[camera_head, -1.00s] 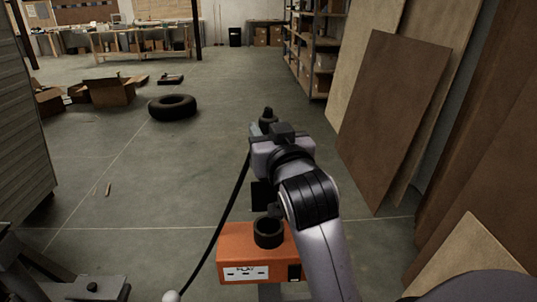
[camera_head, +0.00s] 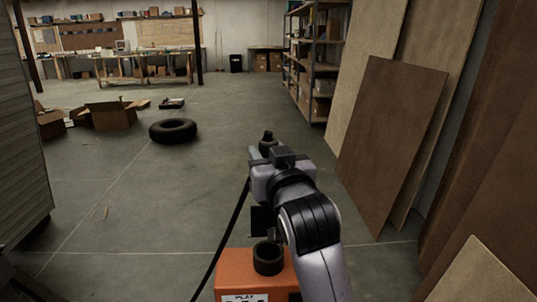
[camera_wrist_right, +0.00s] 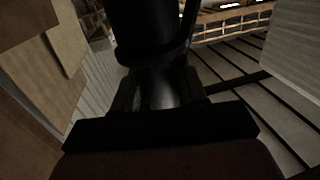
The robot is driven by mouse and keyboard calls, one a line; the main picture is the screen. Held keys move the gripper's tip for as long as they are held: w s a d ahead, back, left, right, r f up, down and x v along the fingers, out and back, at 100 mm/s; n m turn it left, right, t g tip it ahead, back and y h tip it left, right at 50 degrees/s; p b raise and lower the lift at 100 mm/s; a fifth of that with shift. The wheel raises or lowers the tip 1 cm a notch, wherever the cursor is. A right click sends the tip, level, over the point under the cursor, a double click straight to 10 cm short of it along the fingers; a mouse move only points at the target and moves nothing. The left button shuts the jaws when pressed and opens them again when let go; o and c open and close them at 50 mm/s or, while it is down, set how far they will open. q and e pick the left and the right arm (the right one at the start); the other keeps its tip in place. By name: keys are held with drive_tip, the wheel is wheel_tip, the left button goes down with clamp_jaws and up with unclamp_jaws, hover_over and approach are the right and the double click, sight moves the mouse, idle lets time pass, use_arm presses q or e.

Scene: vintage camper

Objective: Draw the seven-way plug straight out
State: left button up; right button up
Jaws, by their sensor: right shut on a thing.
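My right gripper (camera_head: 265,152) is shut on a dark plug (camera_head: 268,140), whose black end shows just beyond the jaws in the head view. In the right wrist view a black round body (camera_wrist_right: 150,30) stands between the fingers of my right gripper (camera_wrist_right: 155,90). A black cord (camera_head: 225,235) hangs near the gripper and runs down to the lower left. An orange box (camera_head: 235,275) with a black round collar (camera_head: 268,258) on top is below my wrist. The plug appears apart from this box. Whether the plug sits in any socket cannot be told. My left gripper is not in view.
Tall brown boards (camera_head: 390,150) lean along the right side. A ribbed wall (camera_head: 22,150) stands at the left. A tire (camera_head: 173,131) and open cardboard boxes (camera_head: 112,115) lie on the floor. Shelves (camera_head: 315,65) stand farther back. The middle floor is clear.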

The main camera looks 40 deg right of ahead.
drive_tip(key=shift+f+b, duration=2.35)
drive_tip(key=shift+f, duration=1.05)
drive_tip(key=shift+f+b, duration=1.05)
drive_tip(key=shift+f, duration=0.55)
drive_tip(key=shift+f+b, duration=0.4)
drive_tip(key=shift+f, duration=0.25)
